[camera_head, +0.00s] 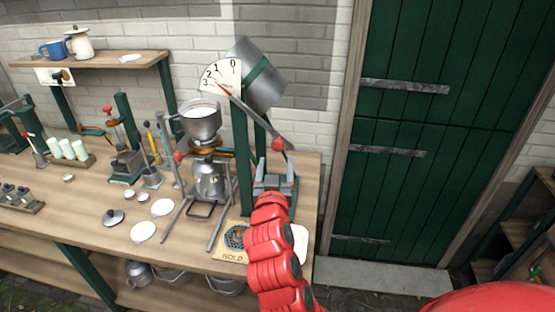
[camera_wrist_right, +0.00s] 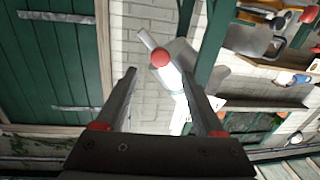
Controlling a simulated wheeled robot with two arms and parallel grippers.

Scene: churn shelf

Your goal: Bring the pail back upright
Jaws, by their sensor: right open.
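The pail (camera_head: 262,78), a grey metal cylinder with a green band, hangs tipped over at the top of a green stand beside a dial. In the right wrist view the pail (camera_wrist_right: 178,78) shows partly behind the fingers. A grey lever (camera_head: 258,122) slopes down to the right from the dial to a red knob (camera_head: 278,144). My right gripper (camera_head: 275,175) is open and empty, just below the knob. In the right wrist view the knob (camera_wrist_right: 160,57) appears between and beyond the open fingertips (camera_wrist_right: 160,78). My left gripper is out of view.
A metal funnel device (camera_head: 204,130) stands left of the stand on the wooden bench (camera_head: 95,207). A plate marked HOLD (camera_head: 232,256) lies at the front. The green door (camera_head: 440,150) is to the right. Several lids, bottles and tools occupy the bench's left part.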

